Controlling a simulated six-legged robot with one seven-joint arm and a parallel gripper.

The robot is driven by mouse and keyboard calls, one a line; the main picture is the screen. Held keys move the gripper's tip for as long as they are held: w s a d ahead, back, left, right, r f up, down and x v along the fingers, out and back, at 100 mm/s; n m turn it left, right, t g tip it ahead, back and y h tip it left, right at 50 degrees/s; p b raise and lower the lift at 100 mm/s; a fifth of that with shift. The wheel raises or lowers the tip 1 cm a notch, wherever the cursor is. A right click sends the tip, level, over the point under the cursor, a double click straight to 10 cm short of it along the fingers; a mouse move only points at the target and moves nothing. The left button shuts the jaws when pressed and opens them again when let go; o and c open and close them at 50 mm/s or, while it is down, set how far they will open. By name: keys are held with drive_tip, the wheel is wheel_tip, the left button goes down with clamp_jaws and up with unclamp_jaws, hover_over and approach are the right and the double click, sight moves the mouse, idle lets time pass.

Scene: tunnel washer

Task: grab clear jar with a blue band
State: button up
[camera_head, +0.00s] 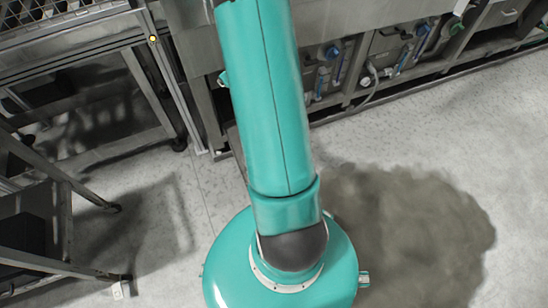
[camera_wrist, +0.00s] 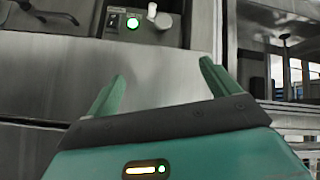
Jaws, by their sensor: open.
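I cannot make out a clear jar with a blue band in either view. My gripper (camera_wrist: 162,70) shows in the wrist view with its two green fingers spread apart. Nothing is between the fingers. Behind them is a plain grey metal panel (camera_wrist: 160,65). In the head view my teal arm runs up the middle and out of the top edge, so my gripper is not seen there. The arm hides part of the metal machine behind it.
A control box with a lit green button (camera_wrist: 133,23) and a whitish knob (camera_wrist: 157,17) is above the fingers. Metal washer units (camera_head: 400,50) line the back. A wheeled rack (camera_head: 75,75) stands left. Grey floor (camera_head: 190,210) is clear nearby.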

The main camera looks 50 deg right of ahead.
drive_tip(key=s+d+f+t, duration=0.1)
drive_tip(key=s+d+f, duration=0.25)
drive_tip(key=f, duration=0.45)
drive_tip(key=s+d+f+m, duration=0.15)
drive_tip(key=s+f, duration=0.25)
drive_tip(key=f, duration=0.5)
drive_tip(key=s+d+f+t, duration=0.1)
drive_tip(key=s+d+f, duration=0.25)
drive_tip(key=f, duration=0.45)
drive_tip(key=s+a+f+m+t+h, duration=0.1)
drive_tip(key=s+a+f, duration=0.4)
drive_tip(key=s+f, duration=0.25)
drive_tip(key=s+a+f+m+t+h, duration=0.1)
drive_tip(key=s+a+f+m, duration=0.1)
drive_tip(key=s+a+f, duration=0.45)
drive_tip(key=shift+s+d+f+x, duration=0.15)
drive_tip(key=shift+s+f+x, duration=0.05)
drive_tip(key=shift+x, duration=2.25)
drive_tip(key=shift+s+d+f+x, duration=0.15)
drive_tip(key=shift+f+x, duration=0.1)
drive_tip(key=shift+x, duration=2.15)
drive_tip(key=shift+s+d+f+x, duration=0.15)
drive_tip(key=shift+s+f+x, duration=0.05)
drive_tip(key=shift+x, duration=2.25)
drive_tip(key=c, duration=1.1)
drive_tip(key=shift+c, duration=0.2)
